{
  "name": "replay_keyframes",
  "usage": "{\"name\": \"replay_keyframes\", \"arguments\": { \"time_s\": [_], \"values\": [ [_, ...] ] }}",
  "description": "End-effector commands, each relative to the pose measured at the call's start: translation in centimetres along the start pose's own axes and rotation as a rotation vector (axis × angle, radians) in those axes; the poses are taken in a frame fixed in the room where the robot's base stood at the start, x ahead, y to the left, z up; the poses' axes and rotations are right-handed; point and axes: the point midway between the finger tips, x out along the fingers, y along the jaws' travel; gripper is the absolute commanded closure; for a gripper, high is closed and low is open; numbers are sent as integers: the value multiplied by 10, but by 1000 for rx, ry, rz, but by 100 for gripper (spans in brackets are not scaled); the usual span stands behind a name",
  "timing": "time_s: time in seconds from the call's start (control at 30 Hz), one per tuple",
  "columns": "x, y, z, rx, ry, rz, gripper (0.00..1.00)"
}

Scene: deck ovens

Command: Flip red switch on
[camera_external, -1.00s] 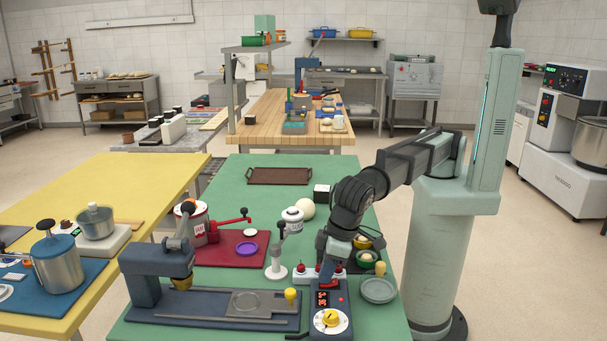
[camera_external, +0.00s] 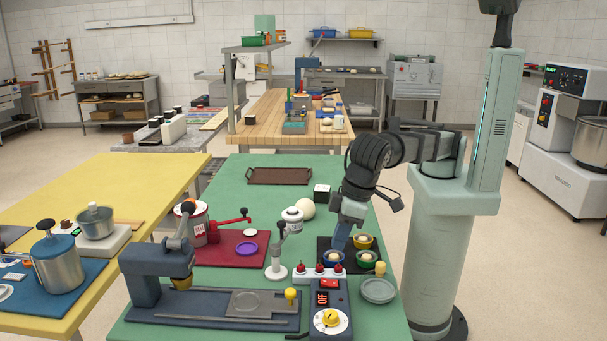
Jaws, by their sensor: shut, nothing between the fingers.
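The dark blue control box (camera_external: 343,300) stands at the front of the green table. It has a red switch (camera_external: 330,283) at its back end, a small display with red characters (camera_external: 321,299), and a white dial with a yellow knob (camera_external: 330,318). The switch's tilt and the display text are too small to tell for sure. My gripper (camera_external: 338,240) is shut and empty. It points down behind the box, apart from the switch, near the small bowls.
A white strip with red knobs (camera_external: 306,277) lies directly behind the box. Small bowls (camera_external: 333,258) sit on a black mat, with a grey-green plate (camera_external: 378,290) at right. A dark blue press (camera_external: 146,290) and a white lever stand (camera_external: 275,270) are at left.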

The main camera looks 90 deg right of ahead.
Motion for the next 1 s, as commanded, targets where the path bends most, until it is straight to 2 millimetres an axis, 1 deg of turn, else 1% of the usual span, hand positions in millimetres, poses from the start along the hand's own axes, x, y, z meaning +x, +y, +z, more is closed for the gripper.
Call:
{"name": "replay_keyframes", "arguments": {
  "time_s": [0.03, 0.13, 0.33, 0.5, 0.8, 1.0],
  "values": [
    [-9, -1, -1, 0, 1, -1, 100],
    [-24, -1, -1, 0, 2, -2, 100],
    [-40, -1, -1, 0, 1, 0, 100],
    [-44, -1, -1, 1, 1, 0, 100],
    [-44, 0, 0, 0, 4, 0, 100],
    [-44, 1, 14, -7, 62, 2, 100]
  ]
}}
